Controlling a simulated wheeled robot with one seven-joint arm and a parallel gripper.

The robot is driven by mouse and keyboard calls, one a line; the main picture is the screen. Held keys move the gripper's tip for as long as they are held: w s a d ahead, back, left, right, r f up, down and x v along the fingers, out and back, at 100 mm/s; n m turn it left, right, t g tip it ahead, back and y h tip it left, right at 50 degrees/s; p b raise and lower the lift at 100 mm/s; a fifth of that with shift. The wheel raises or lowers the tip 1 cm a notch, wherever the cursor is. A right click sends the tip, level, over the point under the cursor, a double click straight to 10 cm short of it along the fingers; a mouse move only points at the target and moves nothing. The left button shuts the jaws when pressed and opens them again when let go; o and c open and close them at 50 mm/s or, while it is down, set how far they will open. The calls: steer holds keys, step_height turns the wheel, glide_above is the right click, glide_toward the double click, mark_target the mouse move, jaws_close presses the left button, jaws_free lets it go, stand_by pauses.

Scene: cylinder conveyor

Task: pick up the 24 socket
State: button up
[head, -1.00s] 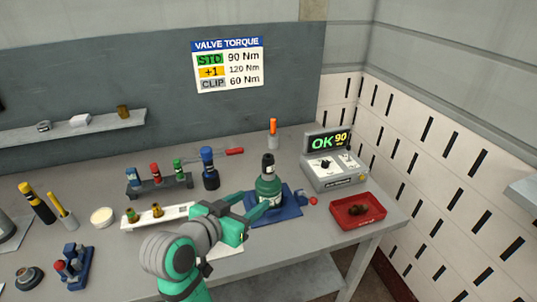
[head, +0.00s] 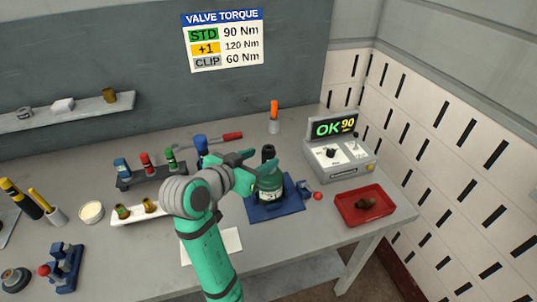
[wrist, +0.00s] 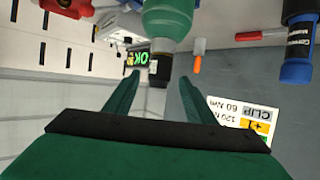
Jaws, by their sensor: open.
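A dark, short cylinder that looks like a socket (head: 268,152) stands upright on top of the green valve body (head: 270,186). I cannot read a number on it. In the wrist view, which is upside down, the dark socket (wrist: 159,72) hangs from the green body (wrist: 167,18) and appears between my fingertips. My gripper (head: 256,170) is open and empty beside the valve, at about the height of its upper part. In the wrist view my gripper (wrist: 160,80) has a finger on each side of the socket, with no clear contact.
The valve stands on a blue base (head: 262,212). A white tray (head: 135,218) with brass sockets and a rack (head: 150,177) of coloured pieces are left. A blue bottle-like tool (head: 201,146) stands close behind my gripper. A red tray (head: 345,210) and torque display (head: 340,160) are right.

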mark_target(264, 156)
steer(key=shift+x, duration=2.55)
steer(key=shift+r, duration=0.15)
steer(key=c, duration=1.2)
